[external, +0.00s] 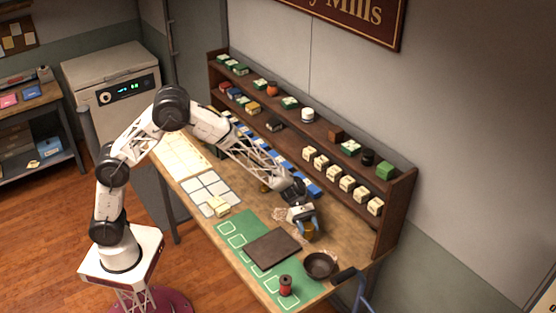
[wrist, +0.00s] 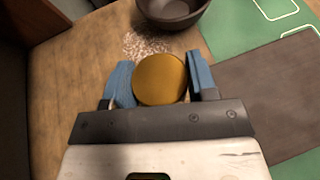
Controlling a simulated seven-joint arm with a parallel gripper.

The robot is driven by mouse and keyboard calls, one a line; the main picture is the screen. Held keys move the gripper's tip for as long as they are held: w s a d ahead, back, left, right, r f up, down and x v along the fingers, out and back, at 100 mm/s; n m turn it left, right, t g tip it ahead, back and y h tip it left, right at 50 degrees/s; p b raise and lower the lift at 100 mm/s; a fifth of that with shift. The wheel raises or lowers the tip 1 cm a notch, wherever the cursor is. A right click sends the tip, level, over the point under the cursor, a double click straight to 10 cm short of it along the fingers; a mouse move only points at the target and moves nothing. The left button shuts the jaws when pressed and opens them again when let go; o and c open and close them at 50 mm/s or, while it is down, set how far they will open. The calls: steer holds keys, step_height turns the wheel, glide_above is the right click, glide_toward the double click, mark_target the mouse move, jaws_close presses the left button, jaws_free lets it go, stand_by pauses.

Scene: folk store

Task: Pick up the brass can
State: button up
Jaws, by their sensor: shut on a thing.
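The brass can (wrist: 160,79) shows its round golden top in the wrist view, between the two blue fingers of my gripper (wrist: 161,84). The fingers are shut on it, one on each side. In the external view my gripper (external: 302,217) is low over the right part of the wooden table, and the brass can (external: 307,232) shows just under it. I cannot tell whether the can's bottom touches the table.
A dark bowl (wrist: 171,12) stands close ahead of the can. A dark flat board (external: 273,249) lies on a green mat (external: 232,225), with a red spool (external: 286,285) at the mat's front. A wooden shelf (external: 396,218) with several small boxes lines the table's back edge.

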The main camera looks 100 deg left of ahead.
steer(key=s, duration=0.3)
steer(key=s+d, duration=0.1)
steer(key=s, duration=0.3)
steer(key=s+r, duration=0.1)
steer(key=s, duration=0.3)
steer(key=shift+s+d+r, duration=0.1)
steer(key=shift+s+d, duration=0.05)
steer(key=shift+d, duration=0.05)
